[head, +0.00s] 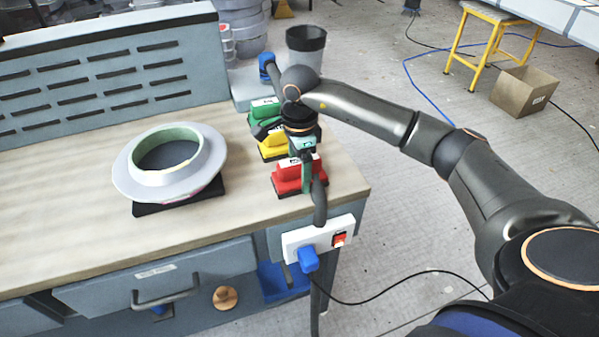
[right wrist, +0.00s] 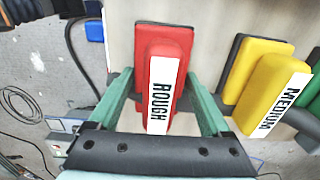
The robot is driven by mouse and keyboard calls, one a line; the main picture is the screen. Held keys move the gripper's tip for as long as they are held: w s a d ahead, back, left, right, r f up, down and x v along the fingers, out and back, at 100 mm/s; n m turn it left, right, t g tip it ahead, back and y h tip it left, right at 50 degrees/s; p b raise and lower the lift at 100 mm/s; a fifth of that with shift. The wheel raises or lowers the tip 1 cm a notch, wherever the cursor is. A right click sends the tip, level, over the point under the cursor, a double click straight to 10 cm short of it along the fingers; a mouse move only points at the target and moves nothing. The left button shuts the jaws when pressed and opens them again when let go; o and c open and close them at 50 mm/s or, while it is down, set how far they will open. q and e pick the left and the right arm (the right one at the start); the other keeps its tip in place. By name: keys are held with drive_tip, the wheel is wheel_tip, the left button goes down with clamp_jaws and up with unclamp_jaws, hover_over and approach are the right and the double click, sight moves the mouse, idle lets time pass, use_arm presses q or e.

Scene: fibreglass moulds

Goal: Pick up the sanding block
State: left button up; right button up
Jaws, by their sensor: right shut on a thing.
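A red sanding block (head: 287,180) marked ROUGH, with a dark base, is at the right end of the wooden workbench. It fills the middle of the right wrist view (right wrist: 158,60). My right gripper (head: 307,168) comes down over it from above. Its green fingers (right wrist: 160,88) are one on each side of the red body, shut on it. The block appears to rest on the bench top. A yellow block (head: 273,150) marked MEDIUM stands beside it, and a green block (head: 264,109) is behind that one. My left gripper is not in view.
A grey ring-shaped mould (head: 125,178) sits on a dark pad at the bench's left. A slotted panel (head: 110,75) rises behind. A white socket strip (head: 318,238) with a blue plug is on the bench's front right. Bench wood between mould and blocks is clear.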

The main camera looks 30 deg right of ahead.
sight(300, 160)
drive_tip(key=shift+r, duration=0.5)
wheel_tip(300, 160, up, 3)
drive_tip(key=shift+f+b, duration=0.2)
drive_tip(key=shift+b, duration=0.15)
drive_tip(key=s+a+r, duration=0.3)
drive_tip(key=s+r, duration=0.6)
drive_tip(key=s, duration=0.4)
drive_tip(key=shift+s+r, duration=0.2)
drive_tip(key=shift+s, duration=0.15)
drive_tip(key=shift+a, duration=0.1)
